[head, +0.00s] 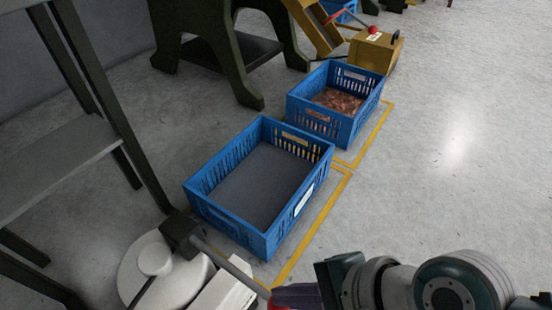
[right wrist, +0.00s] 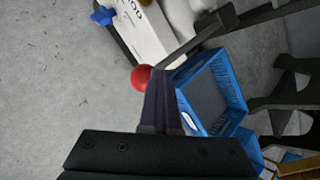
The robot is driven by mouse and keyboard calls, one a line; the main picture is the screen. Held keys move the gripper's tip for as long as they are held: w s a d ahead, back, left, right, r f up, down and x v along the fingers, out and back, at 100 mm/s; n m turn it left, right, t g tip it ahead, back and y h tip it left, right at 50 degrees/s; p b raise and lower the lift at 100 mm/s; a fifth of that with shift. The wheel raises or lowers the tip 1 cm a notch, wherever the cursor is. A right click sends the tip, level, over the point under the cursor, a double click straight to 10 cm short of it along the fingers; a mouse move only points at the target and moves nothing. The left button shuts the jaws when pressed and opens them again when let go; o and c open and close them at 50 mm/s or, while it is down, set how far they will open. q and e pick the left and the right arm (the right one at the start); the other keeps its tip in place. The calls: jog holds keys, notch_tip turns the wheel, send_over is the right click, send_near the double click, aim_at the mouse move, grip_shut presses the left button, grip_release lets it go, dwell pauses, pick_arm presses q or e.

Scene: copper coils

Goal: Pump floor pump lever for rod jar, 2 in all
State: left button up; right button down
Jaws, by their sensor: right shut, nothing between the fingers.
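The floor pump lever (head: 225,258) is a grey bar running from a dark block down to a red ball knob. The red knob (right wrist: 142,77) shows beside my right fingertips in the right wrist view; whether they touch I cannot tell. My right gripper (head: 296,295) is shut and empty at the knob end of the lever, at the bottom of the head view. A white box (right wrist: 150,35) with lettering ending in "OD" lies beside the lever. My left gripper is out of view.
A blue crate (head: 222,221) with a dark grey inside stands beyond the lever. Another blue crate (head: 295,107) holds copper-coloured pieces. A tan box (head: 372,55) with a red-knobbed lever stands further back. A dark-legged table (head: 95,70) is at left. The floor at right is clear.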

jog(key=shift+s+d+f+b, duration=0.1)
jog(key=shift+f+b, duration=0.25)
jog(key=shift+f, duration=0.2)
jog(key=shift+f+b, duration=0.35)
jog(key=shift+f, duration=0.2)
dwell(0.6)
dwell(0.5)
jog(key=shift+w+a+r+p, duration=0.1)
jog(key=shift+a+r+p, duration=0.05)
jog(key=shift+r+p, duration=1.75)
jog(key=shift+w+a+r+p, duration=0.1)
jog(key=shift+r+p, duration=1.55)
jog(key=shift+p, duration=0.3)
jog(key=shift+r, duration=0.15)
